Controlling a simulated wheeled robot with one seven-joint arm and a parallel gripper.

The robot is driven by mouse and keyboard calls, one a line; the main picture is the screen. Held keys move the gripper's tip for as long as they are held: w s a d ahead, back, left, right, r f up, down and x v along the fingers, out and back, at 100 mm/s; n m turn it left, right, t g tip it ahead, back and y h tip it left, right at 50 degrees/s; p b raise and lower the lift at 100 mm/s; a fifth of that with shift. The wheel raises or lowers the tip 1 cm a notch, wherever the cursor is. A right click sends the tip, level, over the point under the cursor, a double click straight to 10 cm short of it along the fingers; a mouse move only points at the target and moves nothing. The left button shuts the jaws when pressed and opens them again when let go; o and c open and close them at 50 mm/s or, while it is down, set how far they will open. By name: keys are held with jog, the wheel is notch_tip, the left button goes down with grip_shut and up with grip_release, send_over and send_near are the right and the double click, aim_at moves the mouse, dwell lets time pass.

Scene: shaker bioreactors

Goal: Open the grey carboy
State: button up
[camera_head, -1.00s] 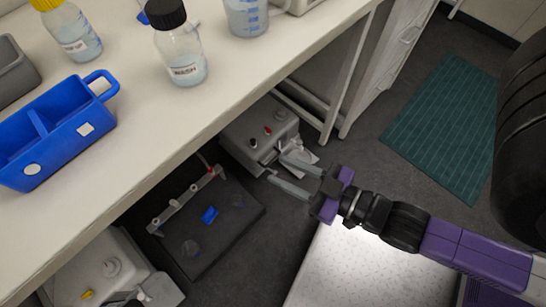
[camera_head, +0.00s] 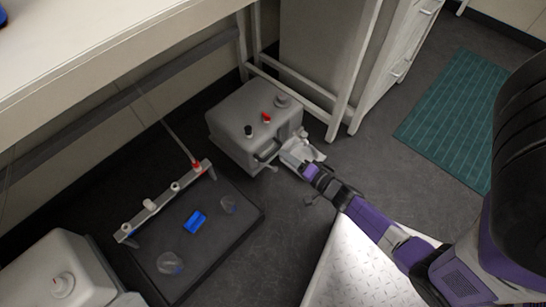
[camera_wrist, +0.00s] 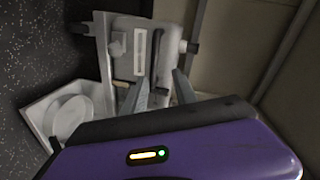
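The grey carboy (camera_head: 243,112) stands on the floor under the bench. It is a boxy grey container with a black cap, a red cap (camera_head: 266,117) and a larger grey cap (camera_head: 282,100) on top, and a handle-like part low on its front. My gripper (camera_head: 293,155) is at the carboy's front right, low by a pale fitting there. In the wrist view the two grey fingers (camera_wrist: 160,88) are apart, in front of a pale grey body with a slotted panel (camera_wrist: 139,52). I cannot tell whether they touch it.
A dark platform (camera_head: 245,235) with a railed manifold, a blue block (camera_head: 195,221) and clear round pieces lies left of the carboy. Another pale container (camera_head: 45,265) stands at the lower left. White bench legs (camera_head: 357,75) rise behind. A green mat (camera_head: 450,120) lies right.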

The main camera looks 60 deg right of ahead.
aim_at(273, 152)
jog(key=w+f+m+b, duration=0.1)
jog(key=w, duration=0.1)
jog(key=w+m+b, duration=0.1)
jog(key=w, duration=0.1)
jog(key=w+d+f+m+b, duration=0.1)
jog(key=w, duration=0.1)
jog(key=shift+w+d+f+m+y, duration=0.1)
jog(key=shift+w+f+m+y, duration=0.15)
jog(key=shift+f+m+y, duration=0.05)
dwell(0.3)
grip_shut()
dwell(1.2)
